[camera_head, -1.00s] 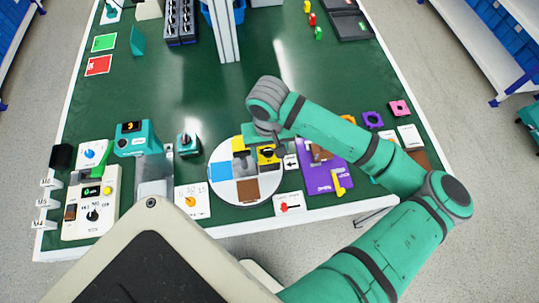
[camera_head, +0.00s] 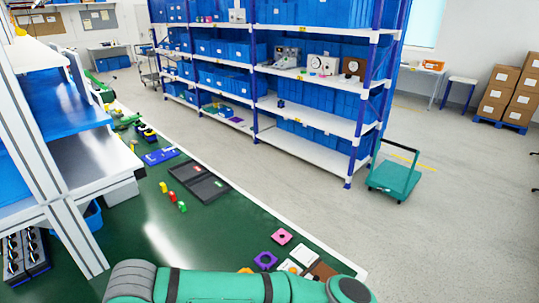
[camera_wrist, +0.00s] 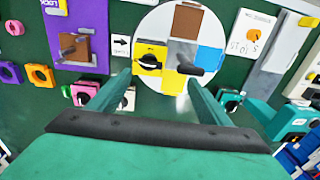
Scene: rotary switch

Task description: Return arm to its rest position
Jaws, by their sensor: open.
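My gripper (camera_wrist: 159,80) shows in the wrist view with its two teal fingers spread apart and nothing between them. It hangs over the green table near a white round plate (camera_wrist: 146,20) with coloured sectors. A yellow block with a black rotary knob (camera_wrist: 149,59) sits on the plate, beyond the fingertips. In the head view my bent arm crosses the bottom edge, and the gripper is outside the picture.
In the wrist view a purple board (camera_wrist: 90,14) lies left and teal switch boxes (camera_wrist: 229,99) right. In the head view a shelf rack (camera_head: 310,77), a teal trolley (camera_head: 396,178) and open floor (camera_head: 440,235) lie beyond the table (camera_head: 225,235).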

